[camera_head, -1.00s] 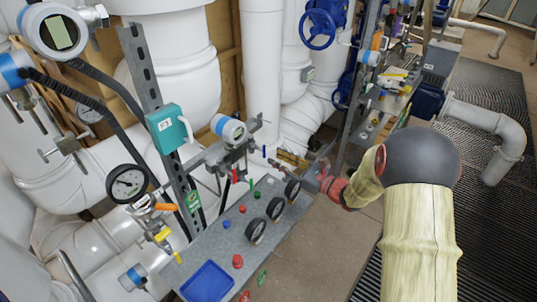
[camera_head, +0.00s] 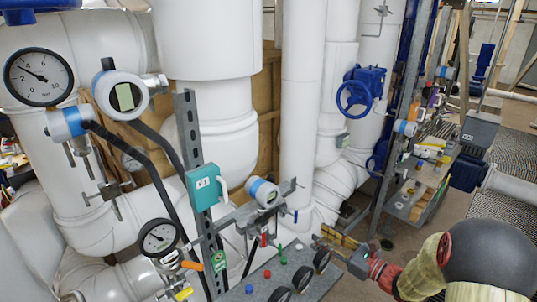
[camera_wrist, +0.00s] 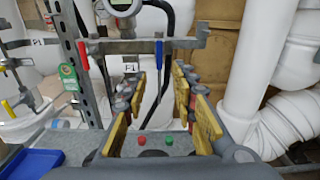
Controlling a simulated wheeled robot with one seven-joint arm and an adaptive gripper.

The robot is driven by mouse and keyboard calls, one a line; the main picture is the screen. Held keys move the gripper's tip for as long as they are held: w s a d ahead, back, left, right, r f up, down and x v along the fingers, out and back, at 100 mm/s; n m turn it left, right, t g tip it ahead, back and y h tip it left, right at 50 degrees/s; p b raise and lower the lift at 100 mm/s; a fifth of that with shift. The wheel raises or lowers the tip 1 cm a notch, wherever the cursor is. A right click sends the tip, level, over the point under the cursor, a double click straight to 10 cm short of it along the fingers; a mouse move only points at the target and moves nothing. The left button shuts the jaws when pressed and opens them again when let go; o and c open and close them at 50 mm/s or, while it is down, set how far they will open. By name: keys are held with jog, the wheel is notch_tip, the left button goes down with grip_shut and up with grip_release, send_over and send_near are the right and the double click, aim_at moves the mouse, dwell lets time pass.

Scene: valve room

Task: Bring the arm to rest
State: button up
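My arm reaches in from the lower right of the head view, in a pale yellow sleeve with a dark grey joint. My gripper (camera_head: 338,237) has yellow finger pads and hangs near the right end of a grey bench (camera_head: 328,281). In the wrist view my gripper (camera_wrist: 160,112) is open, with its pads well apart and nothing between them. A red button (camera_wrist: 141,140) and a green button (camera_wrist: 169,140) on the bench show beyond the gap.
A transmitter (camera_head: 265,192) on a bracket, a teal box (camera_head: 203,187) and a pressure gauge (camera_head: 158,237) stand left of my gripper. Black gauges (camera_head: 303,277) sit on the bench. White pipes (camera_head: 303,100) rise behind. A blue tray (camera_wrist: 33,163) lies left in the wrist view.

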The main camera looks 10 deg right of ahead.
jog(key=s+a+f+n+g+h, duration=0.1)
jog(key=s+a+f+n+g, duration=0.15)
jog(key=s+n+g, duration=0.35)
jog(key=s+a+f+n+g, duration=0.15)
jog(key=s+a+n, duration=0.25)
jog(key=s, duration=0.4)
jog(key=s+a+f+n+g+h, duration=0.1)
jog(key=s+a+f+n+g, duration=0.15)
jog(key=s+n+g, duration=0.35)
jog(key=s+d+r+n+h, duration=0.4)
jog(key=s+r+n+h, duration=0.3)
jog(key=s+n, duration=0.15)
notch_tip(320, 180, up, 11)
jog(key=s+a+n+t+h, duration=0.1)
jog(key=s+a+n+t, duration=0.1)
jog(key=n+t, duration=0.2)
jog(key=shift+s+a+f+t, duration=0.15)
jog(key=shift+s+a+t, duration=0.1)
jog(key=shift+a+t, duration=0.1)
jog(key=shift+d, duration=0.1)
